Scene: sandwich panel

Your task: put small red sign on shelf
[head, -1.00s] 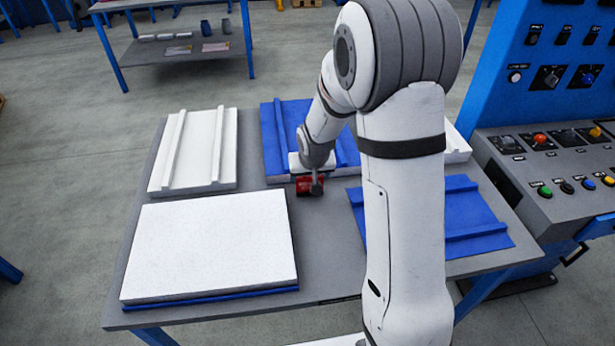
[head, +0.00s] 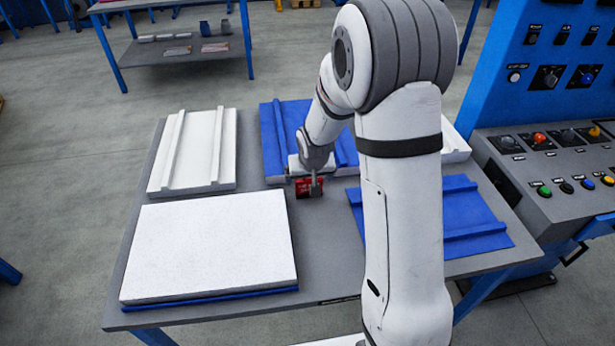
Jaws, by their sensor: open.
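The small red sign (head: 303,188) is on the grey table (head: 325,240), near the table's middle, in front of the blue panel at the back. My gripper (head: 314,188) is open and right at the sign, with a finger covering part of it. Whether the fingers touch the sign cannot be told. A shelf (head: 180,50), the lower level of a grey and blue rack, stands in the background at the upper left.
A white slab (head: 210,240), a ridged white panel (head: 200,150) and blue panels (head: 465,215) lie on the table. A control console (head: 560,170) stands at the right. Bare table runs between the panels. Several small items (head: 215,30) are on the shelf.

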